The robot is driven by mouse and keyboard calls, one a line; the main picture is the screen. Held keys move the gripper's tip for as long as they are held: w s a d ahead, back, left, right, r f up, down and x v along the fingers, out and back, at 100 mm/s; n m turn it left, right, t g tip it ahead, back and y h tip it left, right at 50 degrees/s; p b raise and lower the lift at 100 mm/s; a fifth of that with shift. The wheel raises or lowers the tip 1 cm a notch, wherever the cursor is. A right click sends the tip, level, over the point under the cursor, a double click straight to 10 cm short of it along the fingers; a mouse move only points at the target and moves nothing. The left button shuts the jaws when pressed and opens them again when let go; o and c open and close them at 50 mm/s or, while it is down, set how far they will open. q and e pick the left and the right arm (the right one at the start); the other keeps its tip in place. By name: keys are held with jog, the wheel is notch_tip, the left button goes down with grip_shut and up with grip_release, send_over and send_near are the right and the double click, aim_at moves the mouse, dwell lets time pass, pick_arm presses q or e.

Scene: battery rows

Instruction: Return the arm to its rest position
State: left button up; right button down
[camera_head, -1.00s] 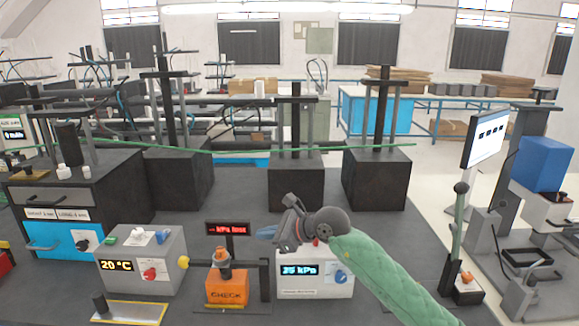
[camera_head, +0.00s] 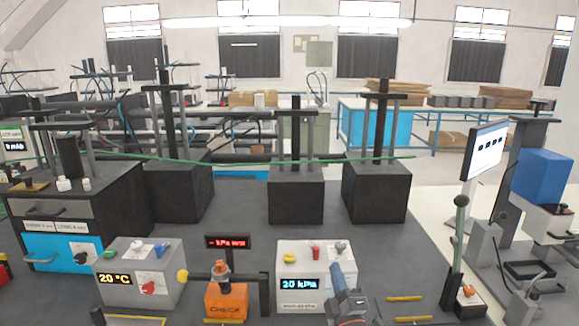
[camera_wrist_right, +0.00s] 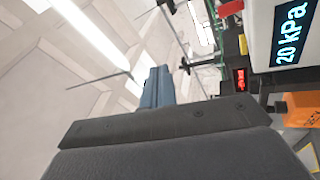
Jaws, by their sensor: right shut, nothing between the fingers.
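My right gripper (camera_head: 340,278) is at the bottom of the head view, in front of the right part of the white box with the 20 kPa display (camera_head: 299,284). Its blue-grey fingers point up and are closed with nothing between them. In the right wrist view the shut fingers (camera_wrist_right: 157,88) point toward the ceiling. The kPa box shows at the upper right there, its display (camera_wrist_right: 291,34) turned on its side. My right arm is mostly below the head view's edge. My left gripper is not in view.
An orange CHECK block (camera_head: 226,301) and a grey 20 °C box (camera_head: 140,276) stand to the left. Black blocks with posts (camera_head: 296,194) stand farther back. A lever (camera_head: 459,240) and a monitor (camera_head: 484,147) are at the right. The grey tabletop in the middle is clear.

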jog(key=s+d+f+m+g+h, duration=0.3)
jog(key=s+d+f+m+g, duration=0.15)
jog(key=f, duration=0.45)
jog(key=s+d+f+m+g+h, duration=0.35)
jog(key=s+d+f+m, duration=0.2)
jog(key=f, duration=0.35)
jog(key=s+f+m+g+y, duration=0.1)
jog(key=s+f+m+g, duration=0.35)
jog(key=s, duration=0.75)
jog(key=s+f+m+g+y, duration=0.1)
jog(key=s+f+g+y, duration=0.1)
jog(key=s+f+g, duration=0.6)
notch_tip(320, 180, down, 24)
jog(key=s+a, duration=0.1)
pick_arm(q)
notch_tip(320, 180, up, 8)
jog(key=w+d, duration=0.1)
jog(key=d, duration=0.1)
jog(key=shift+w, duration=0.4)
pick_arm(e)
jog(key=s+f, duration=0.3)
jog(key=f, duration=0.7)
jog(key=s+a+f, duration=0.1)
jog(key=s+f, duration=0.3)
jog(key=f, duration=0.7)
jog(key=shift+s+a+n, duration=0.15)
jog(key=shift+s+n, duration=0.05)
jog(key=shift+n, duration=0.15)
